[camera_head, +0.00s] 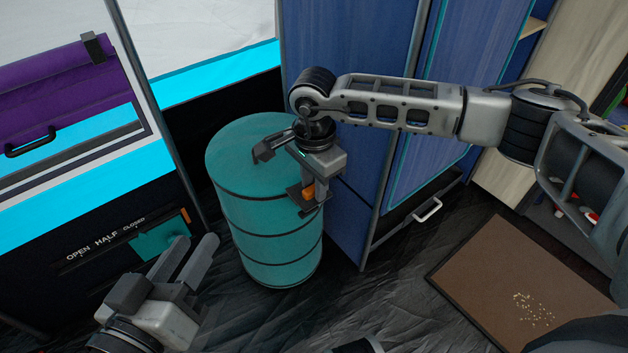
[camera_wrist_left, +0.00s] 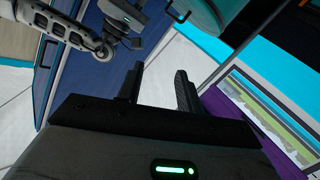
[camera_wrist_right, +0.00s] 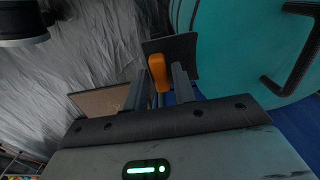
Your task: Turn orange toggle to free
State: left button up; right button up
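The orange toggle (camera_head: 308,190) stands at a small dark plate in front of the teal barrel. In the right wrist view the toggle (camera_wrist_right: 158,70) stands upright against the dark plate (camera_wrist_right: 180,52). No marking for its position is readable. My right gripper (camera_head: 312,192) is at the toggle. Its two fingers sit on either side of the toggle, with visible gaps, so it looks open and not clamped. My left gripper (camera_head: 195,248) is open and empty at the lower left, apart from the toggle. Its spread fingers also show in the left wrist view (camera_wrist_left: 158,85).
The teal barrel (camera_head: 262,225) stands behind my right gripper, with a dark handle (camera_wrist_right: 290,60). A blue cabinet (camera_head: 345,215) is beside it. A panel at left reads OPEN, HALF, CLOSED (camera_head: 105,240), with a small orange piece (camera_head: 186,215). A brown mat (camera_head: 500,275) lies at right.

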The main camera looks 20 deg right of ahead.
pick_arm(q)
jog(key=shift+f, duration=0.15)
pick_arm(e)
jog(key=shift+o, duration=0.6)
